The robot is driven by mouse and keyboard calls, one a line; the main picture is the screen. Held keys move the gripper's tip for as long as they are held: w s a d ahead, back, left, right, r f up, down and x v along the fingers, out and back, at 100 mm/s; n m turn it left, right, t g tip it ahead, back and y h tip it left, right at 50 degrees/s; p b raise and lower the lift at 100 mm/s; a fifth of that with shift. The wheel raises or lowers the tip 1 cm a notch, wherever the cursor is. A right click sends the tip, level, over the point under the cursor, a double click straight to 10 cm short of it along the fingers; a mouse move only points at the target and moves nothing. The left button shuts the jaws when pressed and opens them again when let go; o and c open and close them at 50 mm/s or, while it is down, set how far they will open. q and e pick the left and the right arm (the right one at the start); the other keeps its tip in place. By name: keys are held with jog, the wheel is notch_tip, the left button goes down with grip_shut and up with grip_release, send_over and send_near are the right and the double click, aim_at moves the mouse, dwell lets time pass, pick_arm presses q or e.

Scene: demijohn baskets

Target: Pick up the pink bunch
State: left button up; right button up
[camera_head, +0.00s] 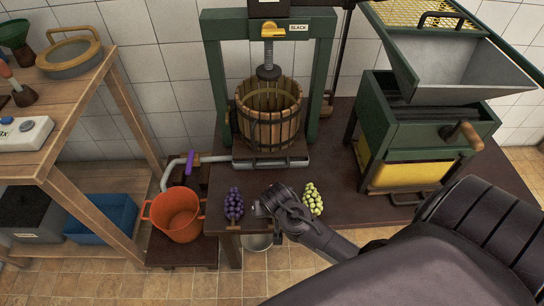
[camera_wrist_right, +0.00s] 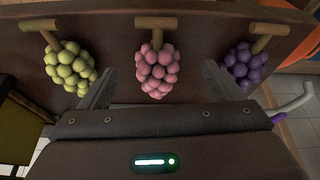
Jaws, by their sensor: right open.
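The pink bunch (camera_wrist_right: 157,72) lies on the dark table with its brown stem (camera_wrist_right: 155,23) pointing away, in the middle of the right wrist view. My right gripper (camera_wrist_right: 160,70) is open, with one finger to each side of the pink bunch; I cannot tell whether it is level with it or above it. In the head view my right gripper (camera_head: 278,204) hides the pink bunch. My left gripper is not in view.
A purple bunch (camera_head: 234,204) and a green bunch (camera_head: 313,200) lie on either side of my gripper, near the table's front edge. Behind stand a wooden basket press (camera_head: 269,130) and a green crusher (camera_head: 420,135). An orange bucket (camera_head: 177,218) stands left of the table.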

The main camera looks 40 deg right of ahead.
jog(key=shift+w+d+r+m, duration=0.35)
jog(key=shift+w+d+m, duration=0.3)
jog(key=shift+d+m, duration=0.05)
jog(key=x, duration=0.4)
jog(key=b+x, duration=0.1)
jog(key=x, duration=0.2)
jog(key=shift+w, duration=0.25)
jog(key=shift+r, duration=0.1)
jog(key=c, duration=1.2)
